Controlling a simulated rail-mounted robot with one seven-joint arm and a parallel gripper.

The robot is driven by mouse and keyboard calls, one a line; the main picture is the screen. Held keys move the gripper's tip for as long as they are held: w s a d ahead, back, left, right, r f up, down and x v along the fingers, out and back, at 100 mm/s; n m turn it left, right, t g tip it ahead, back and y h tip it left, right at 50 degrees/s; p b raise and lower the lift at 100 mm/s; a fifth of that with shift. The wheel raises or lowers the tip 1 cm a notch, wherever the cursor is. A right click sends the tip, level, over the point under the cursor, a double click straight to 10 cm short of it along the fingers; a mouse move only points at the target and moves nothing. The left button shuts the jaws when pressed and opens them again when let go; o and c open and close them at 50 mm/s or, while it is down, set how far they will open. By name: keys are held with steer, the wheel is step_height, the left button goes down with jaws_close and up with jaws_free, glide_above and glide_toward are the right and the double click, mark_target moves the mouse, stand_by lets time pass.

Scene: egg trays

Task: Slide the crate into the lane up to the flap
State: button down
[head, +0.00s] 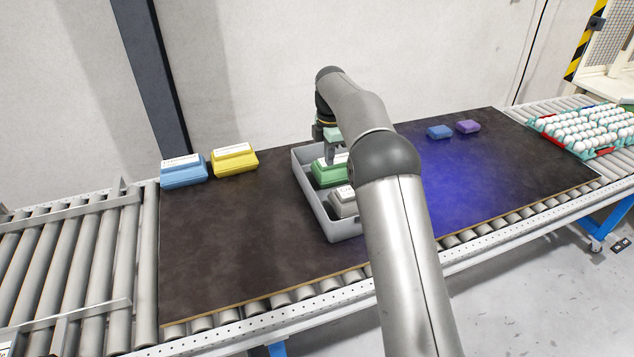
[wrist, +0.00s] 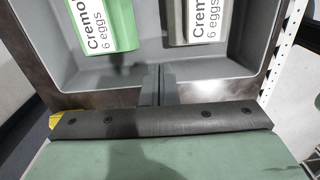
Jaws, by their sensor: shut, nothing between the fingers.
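The grey crate (head: 318,208) stands on the dark mat, partly behind my arm. It holds a green egg carton (head: 327,173) and a grey one (head: 342,203); both also show in the wrist view, labelled for 6 eggs. My gripper (head: 329,155) is shut and empty, pointing down at the crate's far side. In the wrist view its fingertips (wrist: 160,72) are close together at the crate's wall (wrist: 108,78); I cannot tell whether they touch it. Two metal guide rails (head: 70,208) border a roller lane (head: 60,255) at the left. I cannot make out the flap.
Blue (head: 184,172) and yellow (head: 235,160) cartons stand at the mat's back left. Small blue (head: 439,132) and purple (head: 468,126) blocks lie at right, before trays of eggs (head: 590,128). The mat (head: 235,235) is clear between crate and lane.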

step_height(320, 180, down, 10)
steer(key=shift+f+p, duration=0.1)
steer(key=shift+p, duration=0.3)
steer(key=a, duration=0.2)
steer(key=shift+s+a+r+p, duration=0.2)
steer(key=shift+s+a+p, duration=0.15)
steer(key=shift+s+a+f, duration=0.1)
steer(key=shift+s+a, duration=0.1)
steer(key=shift+a, duration=0.35)
